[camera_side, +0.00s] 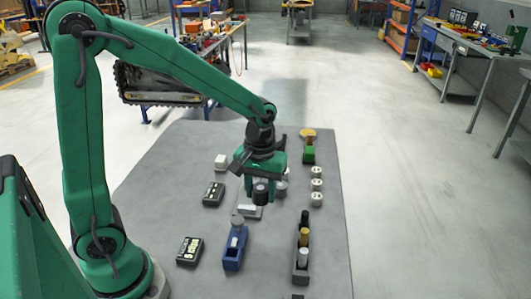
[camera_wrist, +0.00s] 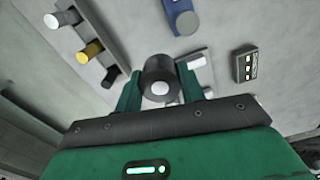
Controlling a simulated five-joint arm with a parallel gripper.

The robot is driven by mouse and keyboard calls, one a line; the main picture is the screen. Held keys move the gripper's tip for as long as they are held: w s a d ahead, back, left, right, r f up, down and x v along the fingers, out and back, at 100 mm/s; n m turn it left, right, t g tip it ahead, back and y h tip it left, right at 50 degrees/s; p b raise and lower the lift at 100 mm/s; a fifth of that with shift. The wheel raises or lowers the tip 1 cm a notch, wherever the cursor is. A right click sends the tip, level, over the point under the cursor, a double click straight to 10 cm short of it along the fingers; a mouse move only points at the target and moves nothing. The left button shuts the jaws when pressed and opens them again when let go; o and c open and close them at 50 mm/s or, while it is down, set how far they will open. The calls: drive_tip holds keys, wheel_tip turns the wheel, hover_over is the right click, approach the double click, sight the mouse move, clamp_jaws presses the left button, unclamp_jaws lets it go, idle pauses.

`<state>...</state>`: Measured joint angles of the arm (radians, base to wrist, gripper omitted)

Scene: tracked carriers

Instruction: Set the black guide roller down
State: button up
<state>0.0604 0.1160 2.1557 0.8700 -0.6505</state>
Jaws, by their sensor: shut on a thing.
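The black guide roller (camera_wrist: 161,71) is a short dark cylinder with a pale round end. It sits between the two green fingers of my gripper (camera_wrist: 160,92) in the wrist view, and the fingers are shut on it. In the side view my gripper (camera_side: 262,185) hangs over the middle of the grey mat (camera_side: 160,185), with the roller (camera_side: 260,193) at its lower end. The roller appears to be above the mat, but its exact height is hard to tell.
A dark rack (camera_side: 301,271) holding black, yellow and grey rollers is at the front right. Several white rollers (camera_side: 316,185) line the right side. Two dark boxes (camera_side: 213,194) (camera_side: 190,251) lie left.

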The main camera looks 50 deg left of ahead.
hover_over(249, 203)
wheel_tip(249, 203, down, 7)
drive_tip(key=shift+r, duration=0.2)
drive_tip(key=shift+f, duration=0.1)
drive_tip(key=shift+d+f, duration=0.1)
drive_tip(key=shift+f, duration=1.8)
drive_tip(key=shift+f, duration=0.1)
drive_tip(key=o, duration=1.1)
drive_tip(key=shift+f, duration=0.1)
wheel_tip(249, 203, up, 12)
drive_tip(key=shift+r, duration=0.2)
